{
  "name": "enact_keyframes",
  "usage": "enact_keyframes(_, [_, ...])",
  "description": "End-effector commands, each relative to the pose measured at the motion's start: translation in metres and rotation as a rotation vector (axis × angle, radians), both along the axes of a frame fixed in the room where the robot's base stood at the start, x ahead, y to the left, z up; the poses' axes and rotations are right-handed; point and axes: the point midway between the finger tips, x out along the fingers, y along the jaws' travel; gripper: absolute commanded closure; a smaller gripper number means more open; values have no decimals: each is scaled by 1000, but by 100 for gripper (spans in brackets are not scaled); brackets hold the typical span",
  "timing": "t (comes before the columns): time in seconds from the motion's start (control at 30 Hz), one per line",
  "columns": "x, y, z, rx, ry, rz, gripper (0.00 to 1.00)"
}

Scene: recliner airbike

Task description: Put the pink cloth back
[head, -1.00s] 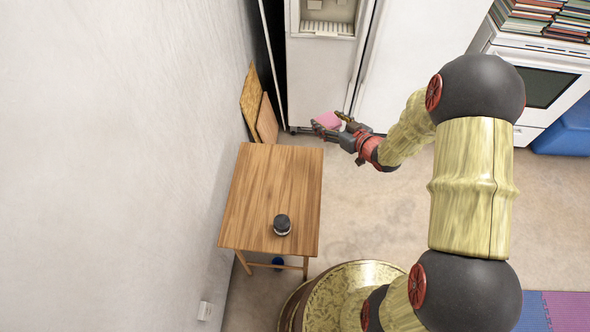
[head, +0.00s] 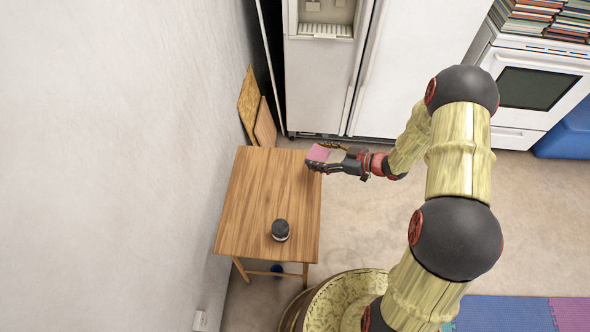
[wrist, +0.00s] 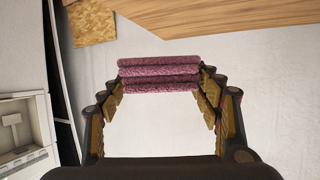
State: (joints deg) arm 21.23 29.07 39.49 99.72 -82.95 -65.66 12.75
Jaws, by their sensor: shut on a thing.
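The pink cloth (head: 318,152) is folded into a small layered bundle and is held at the fingertips of my gripper (head: 326,158). In the wrist view the cloth (wrist: 160,75) lies across between the two fingertips, its folded edges facing the camera. My gripper is shut on it. In the head view the gripper and cloth are at the far right corner of the wooden table (head: 262,195). I cannot tell how high they are above the tabletop. The table edge also shows at the top of the wrist view (wrist: 220,14).
A dark round jar (head: 280,230) stands on the near right part of the table. A white fridge (head: 318,85) stands behind the table, and boards (head: 250,105) lean against the wall at the back left. The far and left parts of the tabletop are clear.

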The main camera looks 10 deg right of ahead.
Motion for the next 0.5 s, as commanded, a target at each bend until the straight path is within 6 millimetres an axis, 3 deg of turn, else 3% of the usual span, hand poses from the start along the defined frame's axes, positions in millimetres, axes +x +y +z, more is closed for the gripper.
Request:
enact_keyframes(0.17, [11, 40, -21, 0, -2, 5, 57])
enact_keyframes(0.3, [16, 58, -48, 0, 1, 2, 57])
enact_keyframes(0.5, [22, 73, -65, -1, -1, 0, 57])
